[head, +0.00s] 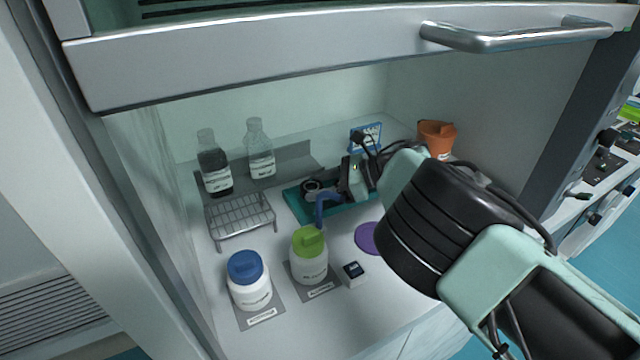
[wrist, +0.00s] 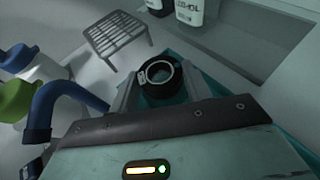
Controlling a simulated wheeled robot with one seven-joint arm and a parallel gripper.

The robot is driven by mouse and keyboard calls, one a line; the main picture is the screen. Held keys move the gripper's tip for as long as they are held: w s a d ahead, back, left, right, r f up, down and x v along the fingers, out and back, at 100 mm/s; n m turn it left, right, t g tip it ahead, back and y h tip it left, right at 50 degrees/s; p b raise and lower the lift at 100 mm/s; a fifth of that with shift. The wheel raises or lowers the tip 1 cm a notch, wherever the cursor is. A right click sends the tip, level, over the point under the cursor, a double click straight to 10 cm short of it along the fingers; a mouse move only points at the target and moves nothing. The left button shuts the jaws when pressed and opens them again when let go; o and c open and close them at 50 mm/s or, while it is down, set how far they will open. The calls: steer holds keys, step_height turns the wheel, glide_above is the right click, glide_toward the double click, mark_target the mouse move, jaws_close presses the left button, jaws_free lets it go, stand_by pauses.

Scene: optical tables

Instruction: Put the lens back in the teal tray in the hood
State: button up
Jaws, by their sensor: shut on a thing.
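The lens, a black ring-shaped mount with clear glass (wrist: 162,76), is between my gripper's fingertips (wrist: 160,88) in the wrist view. My gripper is shut on it. In the head view the lens (head: 311,186) shows as a small dark ring at the left part of the teal tray (head: 296,206). The teal tray lies on the hood floor, and my arm covers its right part. The lens is over or in the tray; I cannot tell whether it touches the tray floor. A blue curved piece (head: 325,204) is beside the gripper.
A wire rack (head: 240,218) stands left of the tray, with two bottles (head: 214,165) behind. A blue-lidded jar (head: 248,282), a green-lidded jar (head: 309,258), a small dark box (head: 354,273) and a purple disc (head: 368,238) are in front. The raised sash (head: 300,50) hangs above my arm.

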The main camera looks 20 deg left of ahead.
steer(key=shift+f+b, duration=0.55)
steer(key=shift+f, duration=0.05)
steer(key=o, duration=1.1)
steer(key=shift+r+p, duration=0.55)
steer(key=shift+r, duration=0.05)
steer(key=b+v, duration=0.2)
steer(key=v, duration=1)
